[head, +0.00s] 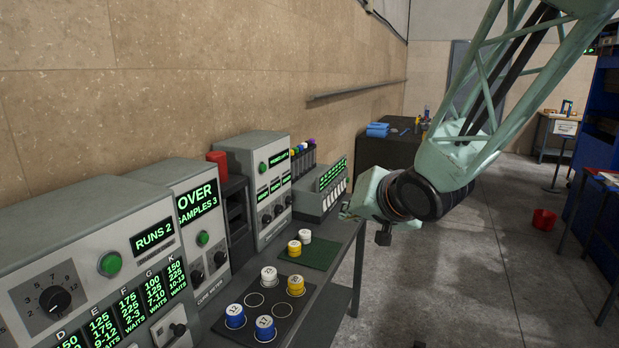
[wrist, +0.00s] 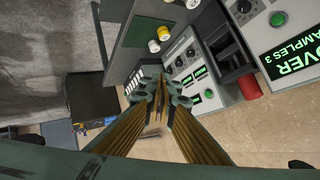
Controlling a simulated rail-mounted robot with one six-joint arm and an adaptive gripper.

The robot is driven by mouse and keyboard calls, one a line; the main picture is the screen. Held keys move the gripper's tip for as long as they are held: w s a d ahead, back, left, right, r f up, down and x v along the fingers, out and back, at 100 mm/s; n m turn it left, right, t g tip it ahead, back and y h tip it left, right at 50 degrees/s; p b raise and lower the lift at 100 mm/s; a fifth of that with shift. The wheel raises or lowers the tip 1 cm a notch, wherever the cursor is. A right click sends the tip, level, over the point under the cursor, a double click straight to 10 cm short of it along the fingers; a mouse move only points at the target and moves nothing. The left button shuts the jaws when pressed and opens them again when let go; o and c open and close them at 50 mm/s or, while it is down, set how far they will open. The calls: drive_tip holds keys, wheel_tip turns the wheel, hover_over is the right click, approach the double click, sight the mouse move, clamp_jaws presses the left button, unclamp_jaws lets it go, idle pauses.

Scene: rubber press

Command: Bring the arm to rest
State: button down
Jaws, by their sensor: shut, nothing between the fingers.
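My arm (head: 465,155) reaches down from the upper right in the head view. My gripper (head: 347,211) is at its end, beside the far end of the bench and above bench height, pointing left toward the machines. Its fingers are small and partly hidden in the head view. In the wrist view the fingers (wrist: 160,92) are together in the middle of the picture, with nothing between them. The gripper appears clear of the bench and the panels.
The grey bench (head: 338,262) carries a black mat (head: 277,312) with several numbered pucks and a green mat (head: 318,254) with a yellow and a white puck. Control panels (head: 255,185) line the wall. A dark table (head: 385,150) stands behind.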

drive_tip(key=s+d+r+g+h, duration=0.1)
drive_tip(key=s+d+r+h, duration=0.1)
drive_tip(key=s+d, duration=0.6)
drive_tip(key=s+d+r+g+h, duration=0.2)
drive_tip(key=s+d+r, duration=0.15)
drive_tip(key=s, duration=0.85)
drive_tip(key=s+f+n+g, duration=0.1)
drive_tip(key=s+n+g, duration=0.1)
drive_tip(key=s, duration=2.4)
drive_tip(key=shift+f+g, duration=0.3)
drive_tip(key=shift+g, duration=0.6)
drive_tip(key=shift+w, duration=0.2)
